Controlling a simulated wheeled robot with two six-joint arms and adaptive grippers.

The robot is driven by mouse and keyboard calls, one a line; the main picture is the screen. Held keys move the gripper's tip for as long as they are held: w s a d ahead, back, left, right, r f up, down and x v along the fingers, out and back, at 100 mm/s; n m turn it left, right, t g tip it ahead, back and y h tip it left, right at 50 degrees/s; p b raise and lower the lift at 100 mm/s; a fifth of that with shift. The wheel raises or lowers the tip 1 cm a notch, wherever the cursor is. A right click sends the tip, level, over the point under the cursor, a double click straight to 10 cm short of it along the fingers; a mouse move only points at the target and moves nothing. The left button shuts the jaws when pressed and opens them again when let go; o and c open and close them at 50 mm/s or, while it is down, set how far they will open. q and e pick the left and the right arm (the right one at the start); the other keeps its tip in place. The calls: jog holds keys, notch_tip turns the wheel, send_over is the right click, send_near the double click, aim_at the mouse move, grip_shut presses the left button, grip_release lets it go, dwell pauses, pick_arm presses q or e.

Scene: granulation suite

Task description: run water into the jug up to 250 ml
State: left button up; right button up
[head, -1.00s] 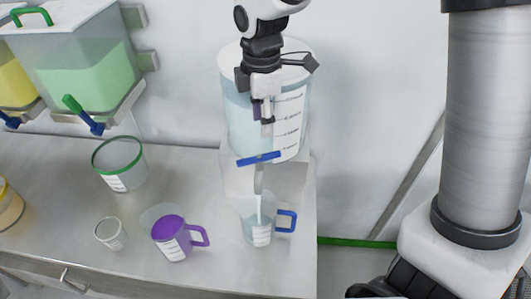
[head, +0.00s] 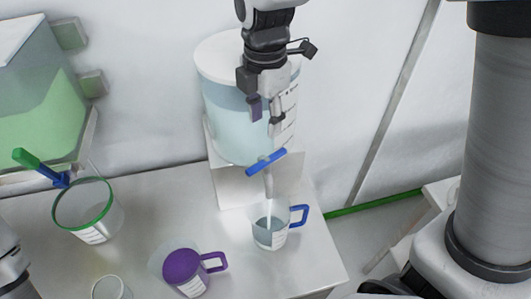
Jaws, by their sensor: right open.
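The jug (head: 270,233) is clear with a blue handle and stands upright on the bench under the spout of the water tank (head: 226,118). Water runs from the spout in a thin stream into it, and some water stands in its lower part. Its scale is too small to read. The blue tap lever (head: 266,161) sits at the tank's front bottom and is turned at a slant. My right gripper (head: 267,118) is open and empty, pointing down in front of the tank just above the lever. Part of my left arm shows at the lower left edge; its gripper is out of view.
A green-rimmed container (head: 88,212) stands under the green-filled hopper (head: 40,110) at the left. The bench (head: 315,262) ends just right of the jug.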

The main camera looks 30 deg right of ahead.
send_over(267, 159)
jog(key=f, duration=0.5)
jog(key=shift+s+d+f+p, duration=0.1)
jog(key=shift+s+f+p, duration=0.15)
jog(key=shift+p, duration=0.15)
jog(key=f, duration=0.5)
jog(key=shift+w+a+p, duration=0.2)
jog(key=shift+w+p, duration=0.1)
jog(key=shift+f, duration=0.3)
jog(key=shift+s+d+f, duration=0.1)
grip_shut()
